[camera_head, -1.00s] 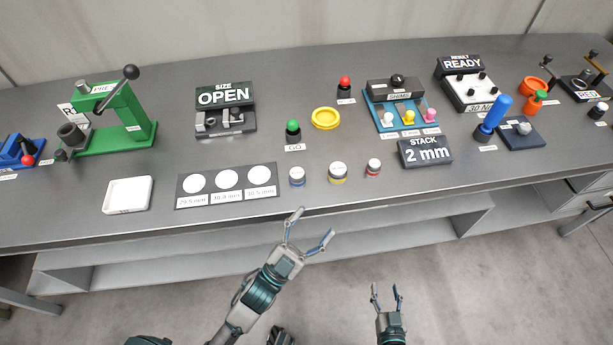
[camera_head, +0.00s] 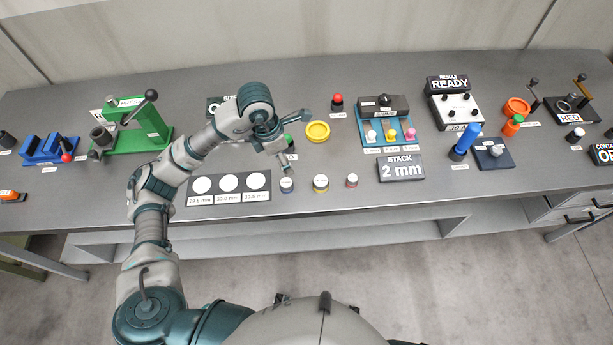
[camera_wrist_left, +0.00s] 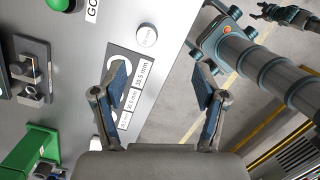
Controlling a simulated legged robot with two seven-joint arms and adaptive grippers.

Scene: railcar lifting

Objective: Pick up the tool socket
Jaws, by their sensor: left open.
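I cannot tell which thing is the tool socket. My left gripper (camera_head: 294,143) is open and empty, above the bench behind the blue-banded piece, near the green button (camera_head: 288,141). In the left wrist view its fingers (camera_wrist_left: 160,85) are apart over the dark size plate (camera_wrist_left: 152,78); one white-topped piece (camera_wrist_left: 147,35) lies beyond them. My right gripper (camera_wrist_left: 283,14) is small in the left wrist view; its jaw state is unclear.
My left arm hides the white tray and part of the size sign. A green press (camera_head: 150,130) stands left. A yellow dish (camera_head: 317,131), the stack sign (camera_head: 401,168) and a blue-handled tool (camera_head: 465,140) stand right.

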